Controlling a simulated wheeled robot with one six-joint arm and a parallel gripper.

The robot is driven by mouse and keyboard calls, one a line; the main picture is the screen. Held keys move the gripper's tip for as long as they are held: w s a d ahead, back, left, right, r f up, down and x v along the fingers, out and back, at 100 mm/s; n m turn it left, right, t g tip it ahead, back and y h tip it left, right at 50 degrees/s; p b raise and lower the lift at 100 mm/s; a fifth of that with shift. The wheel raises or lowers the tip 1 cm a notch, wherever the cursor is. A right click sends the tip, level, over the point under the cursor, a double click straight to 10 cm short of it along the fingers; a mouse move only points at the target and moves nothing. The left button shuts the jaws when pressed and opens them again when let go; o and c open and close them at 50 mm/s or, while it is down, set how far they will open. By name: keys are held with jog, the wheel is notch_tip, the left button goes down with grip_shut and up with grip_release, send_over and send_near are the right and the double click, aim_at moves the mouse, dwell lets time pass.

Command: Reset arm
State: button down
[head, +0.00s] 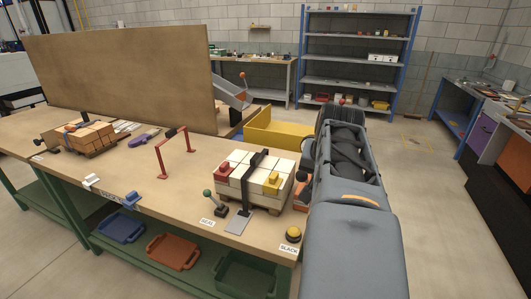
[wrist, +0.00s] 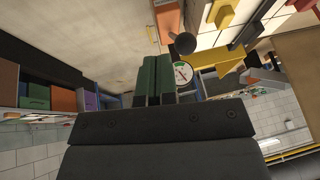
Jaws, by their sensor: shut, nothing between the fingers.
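In the wrist view my gripper (wrist: 155,75) shows as a dark wide palm with green-faced fingers close together, shut and empty. In the head view my grey arm (head: 350,200) stands at the right, beside the bench's right end, and hides the gripper. A strapped stack of white bricks (head: 240,187), with one red and one yellow brick, sits on a small pallet left of the arm. A black strap (head: 254,170) runs over it. The wrist view is tilted, with a round dial (wrist: 183,74) beside the fingers.
The wooden bench (head: 150,205) carries a green-knobbed lever (head: 212,200), a yellow button (head: 293,235), a red frame (head: 175,150) and orange bricks (head: 90,137). A tall brown board (head: 125,80) stands behind. A yellow bin (head: 275,130) lies beyond the stack. Floor right of my arm is clear.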

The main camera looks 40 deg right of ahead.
jog(key=a+f+n+y+p, duration=0.1)
jog(key=a+f+n, duration=0.2)
jog(key=a, duration=0.4)
jog(key=w+a+f+n+y+p, duration=0.1)
jog(key=a+f+n+p, duration=0.1)
jog(key=a, duration=0.6)
jog(key=w+a+f+n+y+p, duration=0.1)
jog(key=a+f+n+p, duration=0.1)
jog(key=a+f+n, duration=0.2)
jog(key=a+n, duration=0.2)
jog(key=a, duration=0.2)
jog(key=shift+a+g, duration=0.2)
jog(key=shift+g, duration=0.1)
jog(key=shift+w+f, duration=0.1)
